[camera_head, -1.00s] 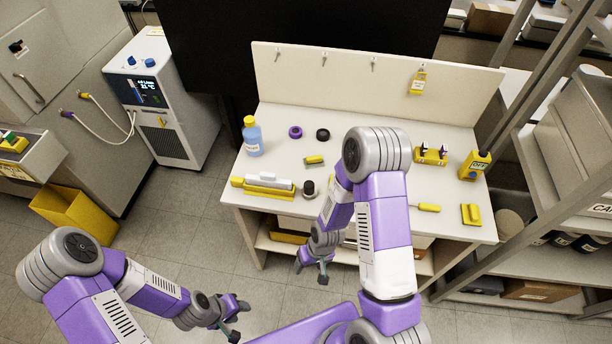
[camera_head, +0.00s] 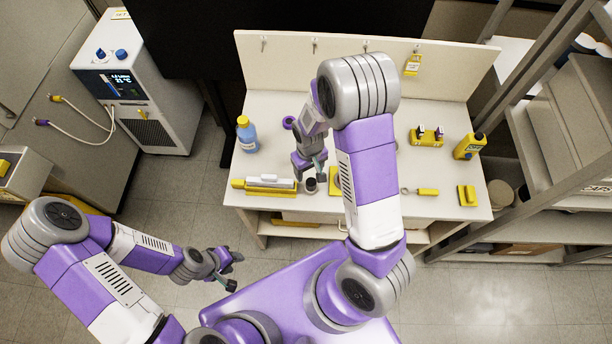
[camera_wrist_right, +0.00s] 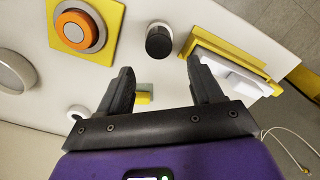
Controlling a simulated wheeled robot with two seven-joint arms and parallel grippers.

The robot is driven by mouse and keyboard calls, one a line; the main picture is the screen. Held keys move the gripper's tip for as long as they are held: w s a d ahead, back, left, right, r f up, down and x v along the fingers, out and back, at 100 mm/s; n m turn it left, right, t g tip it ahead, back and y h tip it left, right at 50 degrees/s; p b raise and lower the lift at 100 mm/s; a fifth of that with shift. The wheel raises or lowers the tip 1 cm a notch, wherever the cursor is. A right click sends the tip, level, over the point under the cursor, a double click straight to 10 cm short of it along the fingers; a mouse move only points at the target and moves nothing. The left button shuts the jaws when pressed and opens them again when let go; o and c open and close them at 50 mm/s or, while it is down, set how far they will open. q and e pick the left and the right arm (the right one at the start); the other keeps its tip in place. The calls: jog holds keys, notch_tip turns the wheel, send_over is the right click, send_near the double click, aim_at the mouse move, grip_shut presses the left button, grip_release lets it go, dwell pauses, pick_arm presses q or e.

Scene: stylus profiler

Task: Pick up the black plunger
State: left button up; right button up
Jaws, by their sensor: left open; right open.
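The black plunger (camera_head: 311,187) is a short dark cylinder standing on the bench near its front edge. In the right wrist view the plunger (camera_wrist_right: 158,40) shows just beyond the fingertips, roughly centred between them. My right gripper (camera_head: 311,168) is above the bench, close behind the plunger, open and empty. Its two dark fingers (camera_wrist_right: 162,75) are spread apart in the right wrist view, and neither appears to touch the plunger. My left gripper (camera_head: 233,271) is open and empty, low in front of the bench and off to its left.
A yellow holder with a white block (camera_head: 270,178) lies left of the plunger. A yellow plate with an orange button (camera_wrist_right: 72,30) is on its other side. A blue bottle (camera_head: 247,137) stands at the bench's left; a yellow-handled tool (camera_head: 428,192) lies right.

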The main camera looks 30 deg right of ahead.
aim_at(311, 181)
jog(key=f, duration=0.2)
jog(key=s+f, duration=0.1)
jog(key=f, duration=0.2)
jog(key=shift+s+f+b, duration=0.3)
jog(key=shift+f, duration=0.4)
jog(key=shift+c, duration=0.3)
jog(key=shift+w+r, duration=0.1)
grip_shut()
